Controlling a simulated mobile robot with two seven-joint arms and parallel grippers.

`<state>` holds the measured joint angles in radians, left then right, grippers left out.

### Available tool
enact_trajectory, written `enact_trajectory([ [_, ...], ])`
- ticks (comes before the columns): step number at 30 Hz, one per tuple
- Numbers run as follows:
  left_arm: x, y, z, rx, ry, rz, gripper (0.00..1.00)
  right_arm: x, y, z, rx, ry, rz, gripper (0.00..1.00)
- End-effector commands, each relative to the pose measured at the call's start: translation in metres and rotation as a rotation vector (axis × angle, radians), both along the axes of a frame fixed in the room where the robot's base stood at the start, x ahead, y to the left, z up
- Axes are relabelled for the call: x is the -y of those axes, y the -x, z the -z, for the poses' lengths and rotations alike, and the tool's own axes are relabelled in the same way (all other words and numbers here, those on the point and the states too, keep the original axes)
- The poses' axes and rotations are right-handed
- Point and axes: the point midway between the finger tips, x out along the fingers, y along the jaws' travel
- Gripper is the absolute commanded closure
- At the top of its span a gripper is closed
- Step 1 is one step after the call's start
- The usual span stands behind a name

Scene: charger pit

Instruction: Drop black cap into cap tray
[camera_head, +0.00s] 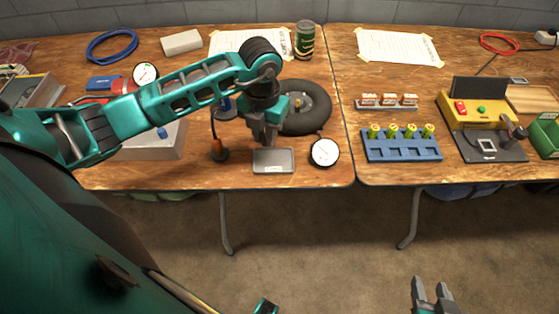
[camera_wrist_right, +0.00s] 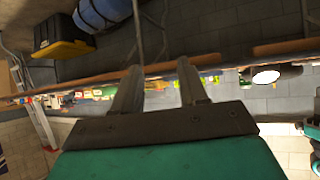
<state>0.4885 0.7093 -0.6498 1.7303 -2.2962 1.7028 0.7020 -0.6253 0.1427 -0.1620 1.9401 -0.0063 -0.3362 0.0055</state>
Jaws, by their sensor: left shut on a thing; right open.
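My left gripper (camera_head: 268,138) points down just above the cap tray (camera_head: 273,167), a small grey rectangular tray with a pale label on its front edge. The tray lies near the front edge of the left table. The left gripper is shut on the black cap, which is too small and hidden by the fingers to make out. My right gripper (camera_head: 432,287) is open and empty, low in front of the tables. Its two fingers also show in the right wrist view (camera_wrist_right: 160,85), apart with nothing between them.
A black tyre (camera_head: 310,112) lies behind the tray. On the right table stand a blue rack (camera_head: 400,150) with green-topped pieces and a yellow device (camera_head: 470,118).

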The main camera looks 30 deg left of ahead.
Motion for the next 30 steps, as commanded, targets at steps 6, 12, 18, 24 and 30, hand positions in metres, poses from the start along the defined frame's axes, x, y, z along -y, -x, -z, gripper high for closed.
enact_trajectory([
  [6, 0.000, 0.000, 0.018, -0.001, 0.001, 0.000, 1.00, 0.000, 0.000, 0.015, 0.001, -0.001, -0.001, 0.57],
  [12, 0.000, 0.000, 0.043, -0.001, 0.000, 0.000, 1.00, -0.001, 0.000, 0.036, 0.001, -0.001, -0.001, 0.57],
  [18, 0.000, 0.000, 0.059, -0.001, 0.001, -0.001, 1.00, -0.004, 0.001, 0.048, -0.016, -0.007, -0.006, 0.57],
  [24, 0.000, 0.000, 0.059, 0.000, 0.000, -0.001, 1.00, -0.011, -0.005, 0.036, 0.004, -0.020, -0.015, 0.57],
  [30, 0.000, 0.000, 0.059, 0.000, 0.000, 0.000, 0.70, -0.011, -0.005, 0.036, 0.004, -0.019, -0.015, 0.57],
])
